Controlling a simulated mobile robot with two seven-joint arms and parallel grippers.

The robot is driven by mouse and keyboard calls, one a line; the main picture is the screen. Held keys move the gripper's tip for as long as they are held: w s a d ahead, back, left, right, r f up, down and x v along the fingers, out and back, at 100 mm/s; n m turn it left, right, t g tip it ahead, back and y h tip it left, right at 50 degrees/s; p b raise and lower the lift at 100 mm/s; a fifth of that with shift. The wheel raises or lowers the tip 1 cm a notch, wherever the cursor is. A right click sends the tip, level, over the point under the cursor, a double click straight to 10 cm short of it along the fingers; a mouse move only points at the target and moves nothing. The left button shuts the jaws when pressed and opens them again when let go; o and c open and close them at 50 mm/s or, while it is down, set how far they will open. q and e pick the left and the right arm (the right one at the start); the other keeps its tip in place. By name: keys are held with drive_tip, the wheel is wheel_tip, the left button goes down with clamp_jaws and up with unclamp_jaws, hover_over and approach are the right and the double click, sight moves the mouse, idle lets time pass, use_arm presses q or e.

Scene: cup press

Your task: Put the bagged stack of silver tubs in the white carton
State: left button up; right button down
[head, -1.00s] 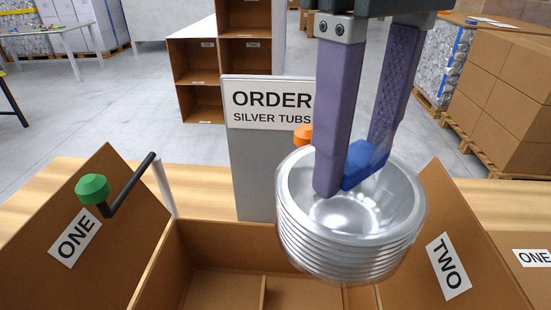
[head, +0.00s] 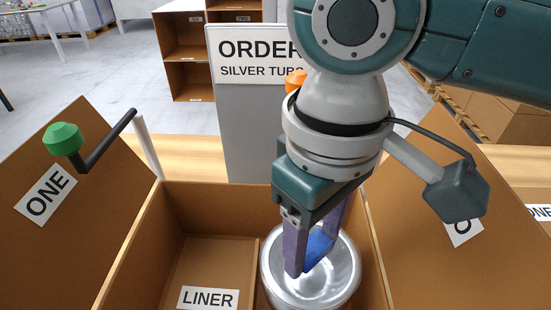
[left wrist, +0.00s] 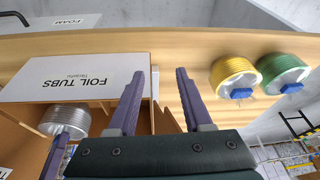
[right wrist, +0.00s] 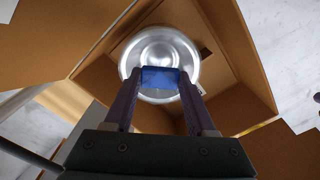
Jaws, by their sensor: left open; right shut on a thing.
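The stack of silver tubs (head: 340,283) hangs from my right gripper (head: 307,265), which is shut on the blue piece at its top. The stack is inside the open carton (head: 215,208), on its right side. Whether it touches the floor is hidden. In the right wrist view the stack (right wrist: 187,52) lies between the carton's walls, with the blue piece (right wrist: 160,78) between the fingers. The carton is brown inside; the left wrist view shows its white outside (left wrist: 75,80), labelled FOIL TUBS, and the stack (left wrist: 65,119). My left gripper (left wrist: 157,85) is open and empty.
A LINER label (head: 208,298) lies in the carton's left part. A green-knobbed lever (head: 62,139) and the order sign (head: 245,60) stand nearby. Gold (left wrist: 235,75) and green (left wrist: 283,72) stacks stand on the table.

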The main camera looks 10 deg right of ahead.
drive_tip(key=shift+f, duration=1.75)
drive_tip(key=shift+c, duration=1.1)
unclamp_jaws()
wheel_tip(320, 180, up, 13)
drive_tip(key=shift+r+p, duration=0.15)
drive_tip(key=shift+p, duration=0.65)
